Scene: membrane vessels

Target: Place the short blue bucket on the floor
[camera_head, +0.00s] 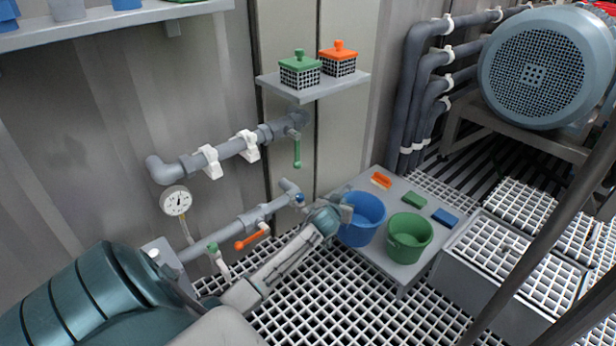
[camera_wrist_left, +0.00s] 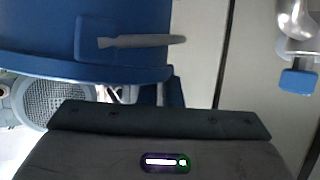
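The short blue bucket (camera_head: 364,234) is upright at the left edge of the low grey table (camera_head: 401,274) in the head view; I cannot tell whether it rests there or hangs slightly above. My left gripper (camera_head: 341,212) is at the bucket's left rim. In the left wrist view the blue bucket (camera_wrist_left: 60,30) fills the upper left, very close to the dark gripper body at the bottom. The fingertips are hidden, so their closure is unclear. My right gripper is not in view. The floor is white grating (camera_head: 318,312) in front of the table.
A green bucket (camera_head: 408,245) stands close to the blue one's right. Orange (camera_head: 381,180), green (camera_head: 414,200) and blue (camera_head: 445,217) blocks lie on the table. A grating-topped box (camera_head: 500,285) stands at right. Wall pipes with an orange-handled valve (camera_head: 252,240) run beside my left arm.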

